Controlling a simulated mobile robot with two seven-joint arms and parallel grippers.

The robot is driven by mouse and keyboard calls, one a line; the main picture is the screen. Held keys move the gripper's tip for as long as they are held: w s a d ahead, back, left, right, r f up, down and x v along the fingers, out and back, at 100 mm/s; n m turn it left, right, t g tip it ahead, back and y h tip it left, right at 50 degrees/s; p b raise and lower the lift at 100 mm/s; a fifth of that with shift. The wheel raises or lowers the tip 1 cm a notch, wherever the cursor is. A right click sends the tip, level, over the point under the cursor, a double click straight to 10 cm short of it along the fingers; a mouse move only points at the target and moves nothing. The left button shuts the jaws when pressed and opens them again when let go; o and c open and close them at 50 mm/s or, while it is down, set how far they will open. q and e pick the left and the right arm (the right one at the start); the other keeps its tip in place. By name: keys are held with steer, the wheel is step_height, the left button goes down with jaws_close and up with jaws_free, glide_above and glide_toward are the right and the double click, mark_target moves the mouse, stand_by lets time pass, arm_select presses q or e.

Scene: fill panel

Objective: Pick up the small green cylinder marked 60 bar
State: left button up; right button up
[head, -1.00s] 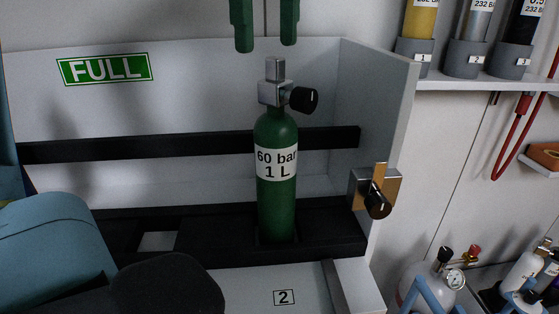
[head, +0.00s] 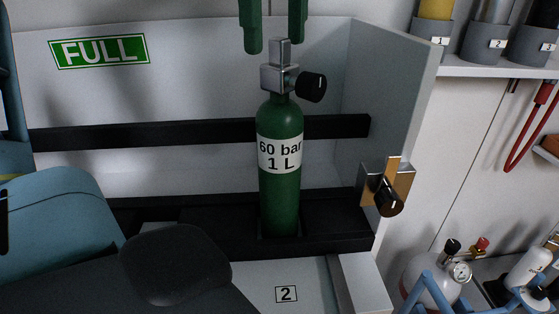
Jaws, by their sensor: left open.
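The small green cylinder (head: 280,198) marked 60 bar 1 L stands upright in a slot of the black rack (head: 330,240). Its metal valve (head: 279,77) with a black knob (head: 312,87) points up. My left gripper (head: 274,42) shows as two green fingers at the top edge. The fingers are apart and empty, one on each side of the valve's top in the picture. Their tips appear level with or just above the stem; I cannot tell the depth between them. The rest of this gripper is out of frame. My right gripper is not in view.
A white side wall (head: 397,105) with a latch and black knob (head: 388,196) stands right of the cylinder. A black rail (head: 190,133) runs behind it. A FULL sign (head: 99,51) is on the back panel. A shelf (head: 500,71) with grey cups is at the upper right.

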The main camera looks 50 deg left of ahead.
mark_target(280, 64)
arm_select(q)
steer(key=f, duration=0.5)
steer(key=shift+w, duration=0.3)
jaws_close()
stand_by(1.0)
steer(key=shift+r, duration=0.15)
